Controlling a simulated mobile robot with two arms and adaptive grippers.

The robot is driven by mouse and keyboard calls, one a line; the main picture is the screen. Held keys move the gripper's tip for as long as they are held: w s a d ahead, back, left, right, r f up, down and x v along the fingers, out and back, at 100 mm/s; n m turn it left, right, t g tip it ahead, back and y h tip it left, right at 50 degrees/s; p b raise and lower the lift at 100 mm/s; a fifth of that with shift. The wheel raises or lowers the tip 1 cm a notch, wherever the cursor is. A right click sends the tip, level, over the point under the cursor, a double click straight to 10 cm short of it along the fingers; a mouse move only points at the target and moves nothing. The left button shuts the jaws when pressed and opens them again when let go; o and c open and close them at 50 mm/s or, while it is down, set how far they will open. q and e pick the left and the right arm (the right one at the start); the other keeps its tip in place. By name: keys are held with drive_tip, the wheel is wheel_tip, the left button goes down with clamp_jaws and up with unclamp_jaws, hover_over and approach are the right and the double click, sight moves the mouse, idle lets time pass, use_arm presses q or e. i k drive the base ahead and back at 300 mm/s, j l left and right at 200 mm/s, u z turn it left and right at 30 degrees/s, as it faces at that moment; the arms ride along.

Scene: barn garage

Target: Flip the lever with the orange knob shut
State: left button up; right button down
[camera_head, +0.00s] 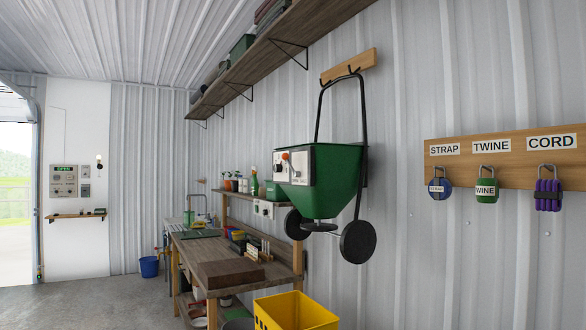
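The orange knob (285,156) is small and round. It sits at the top of a lever on a pale control plate (298,167) on the front of a green spreader (330,170). The spreader hangs by its black handle from a wooden hook board (349,66) on the right wall. The lever looks roughly upright, but it is too small to tell whether it is open or shut. Neither of my grippers is in view.
A wooden workbench (220,255) stands below and left of the spreader. A yellow crate (297,310) is on the floor in front. A board with STRAP, TWINE and CORD labels (510,155) is on the right wall. Concrete floor (90,300) is clear at left.

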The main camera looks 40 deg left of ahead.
sight(284, 156)
drive_tip(key=i+j, duration=0.2)
drive_tip(key=j, duration=0.2)
drive_tip(key=i+j, duration=0.15)
drive_tip(key=j, duration=0.3)
drive_tip(key=i+j, duration=0.2)
drive_tip(key=j, duration=0.2)
drive_tip(key=i+j+z, duration=0.1)
drive_tip(key=j, duration=0.35)
drive_tip(key=i+j, duration=0.25)
drive_tip(key=j, duration=0.15)
drive_tip(key=i+j, duration=0.15)
drive_tip(key=j, duration=0.3)
drive_tip(key=i+j, duration=0.2)
drive_tip(key=j, duration=0.25)
drive_tip(key=i+j+z, duration=0.1)
drive_tip(key=j, duration=0.3)
drive_tip(key=i, duration=0.05)
